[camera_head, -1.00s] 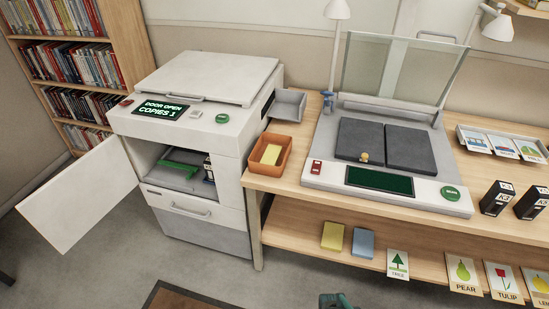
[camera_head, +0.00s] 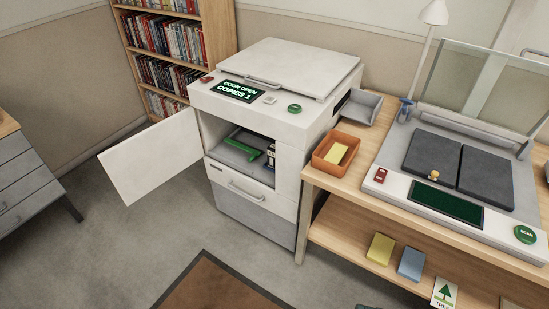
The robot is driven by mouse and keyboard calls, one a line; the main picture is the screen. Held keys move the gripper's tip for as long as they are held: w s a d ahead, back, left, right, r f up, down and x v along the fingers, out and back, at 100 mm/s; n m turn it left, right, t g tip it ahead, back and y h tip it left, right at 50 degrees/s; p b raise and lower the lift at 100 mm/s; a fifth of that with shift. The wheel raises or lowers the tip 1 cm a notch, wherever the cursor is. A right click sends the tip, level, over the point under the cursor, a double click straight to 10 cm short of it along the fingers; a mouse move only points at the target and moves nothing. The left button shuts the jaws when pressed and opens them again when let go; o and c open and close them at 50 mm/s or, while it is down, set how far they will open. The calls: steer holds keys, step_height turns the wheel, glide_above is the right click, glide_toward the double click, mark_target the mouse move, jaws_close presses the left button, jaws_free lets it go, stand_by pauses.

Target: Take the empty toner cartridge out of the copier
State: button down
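The copier (camera_head: 275,115) stands in the middle with its front door (camera_head: 155,158) swung open to the left. Its display (camera_head: 234,90) reads "DOOR OPEN COPIES 1". Inside the open bay, a green lever-like part (camera_head: 243,149) lies across a grey floor. At the bay's right side stands a small dark and white item (camera_head: 271,156), which looks like the toner cartridge. It is partly hidden by the bay wall, and any label on it is too small to read. My gripper is not in view.
Right of the copier, a wooden table (camera_head: 322,176) holds an orange tray (camera_head: 325,165) with a yellow block and a scanner (camera_head: 400,191) with its glass lid raised. Yellow and blue blocks lie on the lower shelf. A bookcase stands behind left. The floor (camera_head: 150,240) before the copier is clear, with a brown mat (camera_head: 215,285).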

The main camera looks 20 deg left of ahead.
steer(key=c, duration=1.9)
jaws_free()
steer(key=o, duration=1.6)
